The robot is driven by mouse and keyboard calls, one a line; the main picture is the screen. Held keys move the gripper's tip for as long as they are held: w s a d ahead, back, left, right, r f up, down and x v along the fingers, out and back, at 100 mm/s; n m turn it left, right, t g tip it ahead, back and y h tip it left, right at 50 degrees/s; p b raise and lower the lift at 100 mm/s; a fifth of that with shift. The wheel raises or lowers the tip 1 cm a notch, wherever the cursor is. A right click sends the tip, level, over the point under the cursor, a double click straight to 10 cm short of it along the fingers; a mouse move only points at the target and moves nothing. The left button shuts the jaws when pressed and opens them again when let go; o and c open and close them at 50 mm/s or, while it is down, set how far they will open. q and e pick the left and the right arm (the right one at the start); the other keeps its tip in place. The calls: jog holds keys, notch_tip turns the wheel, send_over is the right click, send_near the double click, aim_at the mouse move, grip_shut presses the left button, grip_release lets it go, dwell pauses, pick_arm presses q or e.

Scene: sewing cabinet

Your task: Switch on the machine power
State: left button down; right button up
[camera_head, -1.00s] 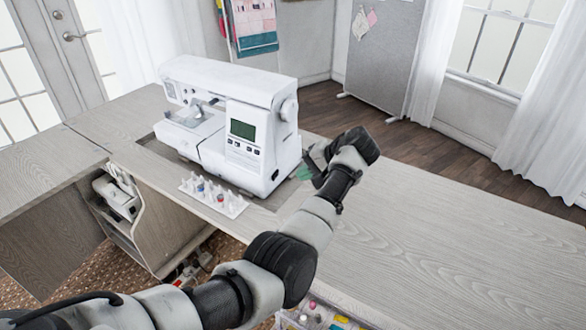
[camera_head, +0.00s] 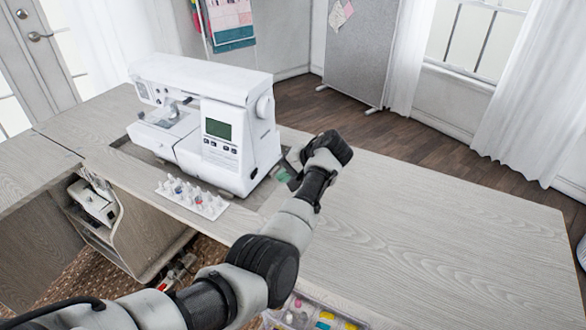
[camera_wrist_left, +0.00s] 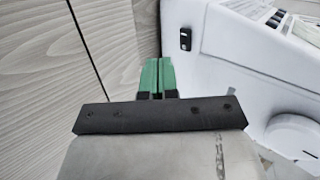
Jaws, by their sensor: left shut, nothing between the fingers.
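The white sewing machine (camera_head: 215,125) stands upright on the cabinet top, with a green screen and a round handwheel on its right end. In the left wrist view its white side (camera_wrist_left: 205,75) fills the right part. A small black power switch (camera_wrist_left: 185,39) sits on that side, beyond my fingertips. My left gripper (camera_head: 284,176) is at the machine's right end, low near the tabletop. In the left wrist view its green fingertips (camera_wrist_left: 157,75) are together and empty, close beside the machine's side. Whether they touch it I cannot tell. My right gripper is not in view.
A white rack of thread spools (camera_head: 192,197) lies in front of the machine. The wooden tabletop (camera_head: 430,215) to the right is clear. An open compartment with a white device (camera_head: 92,203) is at the lower left. A tray of colourful items (camera_head: 318,315) is below the front edge.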

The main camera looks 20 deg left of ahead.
aim_at(255, 174)
pick_arm(q)
jog(key=x, duration=0.4)
jog(key=shift+a, duration=1.95)
jog(key=shift+p, duration=0.3)
